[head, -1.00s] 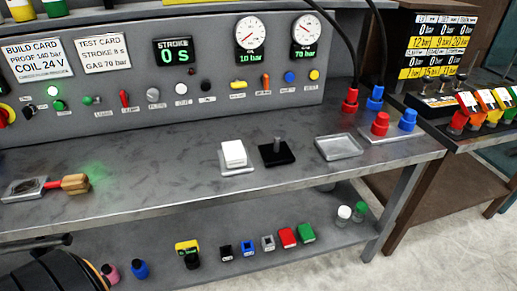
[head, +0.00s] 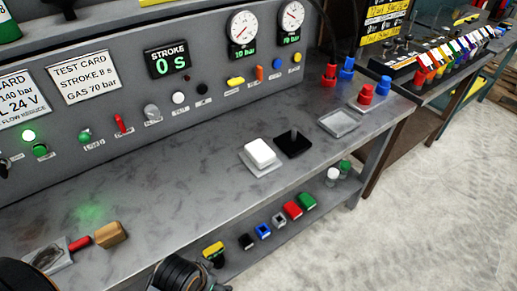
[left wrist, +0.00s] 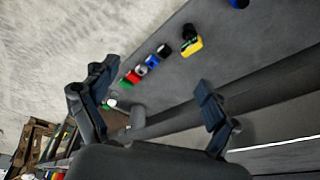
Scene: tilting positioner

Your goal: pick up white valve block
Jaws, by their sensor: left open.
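The white valve block (head: 260,153) sits on a light square plate on the bench top, just left of a black block with a peg (head: 293,142). It stands clear, with nothing touching it from above. My left gripper (left wrist: 155,97) is open and empty in the left wrist view, its two dark fingers spread wide. It faces the lower shelf and floor, and the white valve block does not show there. Dark parts of my arm show at the bottom edge of the head view, well away from the block. My right gripper is not in view.
The grey bench (head: 185,200) is clear left of the block. The control panel rises behind. Several coloured blocks stand on the lower shelf (left wrist: 245,50).

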